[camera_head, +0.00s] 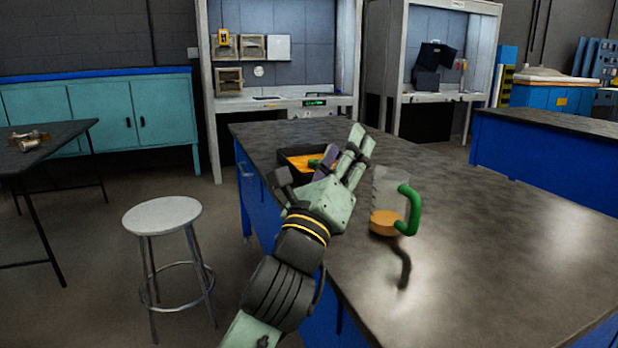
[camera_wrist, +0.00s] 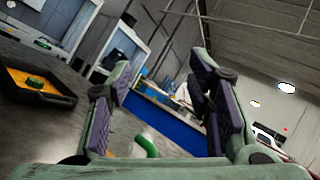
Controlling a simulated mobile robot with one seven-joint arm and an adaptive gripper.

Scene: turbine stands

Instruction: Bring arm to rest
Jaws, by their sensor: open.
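My arm reaches up from the bottom of the head view over the near left edge of the dark bench (camera_head: 480,220). My gripper (camera_head: 352,150) is at its end, with pale green fingers pointing away and upward. In the wrist view my gripper (camera_wrist: 165,105) is open, its purple-padded fingers wide apart with nothing held between them. A clear jug (camera_head: 386,205) with a green handle and an orange base stands on the bench, right of my gripper and apart from it.
A black tray (camera_head: 290,153) with an orange inside lies behind my gripper; the wrist view also shows the tray (camera_wrist: 62,98), with a green item in it. A round stool (camera_head: 162,216) stands left of the bench. The bench's right part is clear.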

